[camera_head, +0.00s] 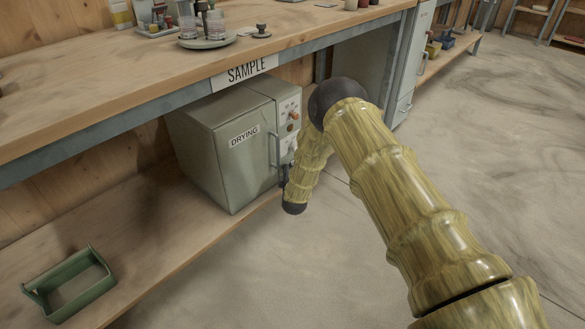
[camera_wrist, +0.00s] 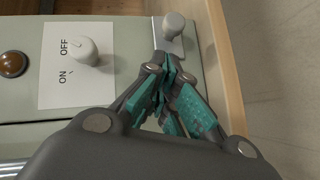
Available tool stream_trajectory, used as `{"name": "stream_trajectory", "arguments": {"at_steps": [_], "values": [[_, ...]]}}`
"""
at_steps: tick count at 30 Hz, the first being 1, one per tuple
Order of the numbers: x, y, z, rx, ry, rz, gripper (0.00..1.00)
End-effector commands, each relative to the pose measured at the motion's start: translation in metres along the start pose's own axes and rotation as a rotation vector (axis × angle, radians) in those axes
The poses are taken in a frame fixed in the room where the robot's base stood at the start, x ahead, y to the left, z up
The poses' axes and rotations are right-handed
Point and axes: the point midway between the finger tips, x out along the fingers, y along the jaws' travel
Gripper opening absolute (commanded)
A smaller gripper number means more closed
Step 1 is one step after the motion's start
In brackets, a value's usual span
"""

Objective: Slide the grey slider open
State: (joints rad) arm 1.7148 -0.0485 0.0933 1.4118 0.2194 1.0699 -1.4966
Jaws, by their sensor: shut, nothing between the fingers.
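In the wrist view, a pale grey knob (camera_wrist: 174,27) stands on a narrow grey plate (camera_wrist: 168,46) near the panel's right edge; it looks like the grey slider. My gripper (camera_wrist: 164,66) is shut and empty, its fingertips at the lower end of that plate, just below the knob. I cannot tell whether they touch the plate. The fingers hide the panel behind them. In the head view, my arm hides part of the control panel (camera_head: 289,108) of the drying cabinet (camera_head: 205,165), and the slider cannot be made out.
A white ON/OFF plate (camera_wrist: 55,88) with a round switch knob (camera_wrist: 84,51) lies left of my fingers, with an orange lamp (camera_wrist: 13,64) beyond it. A wooden edge (camera_wrist: 222,60) runs close on the right. The workbench (camera_head: 130,75) overhangs the cabinet. A green tray (camera_head: 70,283) sits on the lower shelf.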

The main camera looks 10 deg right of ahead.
Motion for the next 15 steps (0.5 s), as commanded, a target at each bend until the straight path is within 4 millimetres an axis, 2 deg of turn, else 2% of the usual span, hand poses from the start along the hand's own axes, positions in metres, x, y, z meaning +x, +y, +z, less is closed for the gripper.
{"name": "stream_trajectory", "arguments": {"at_steps": [2, 9, 15], "values": [[-0.011, 0.005, -0.009, -0.001, -0.001, 0.000, 0.00], [-0.057, 0.002, -0.011, -0.003, 0.003, -0.004, 0.00], [-0.087, 0.001, -0.011, -0.002, 0.002, -0.003, 0.00]]}}
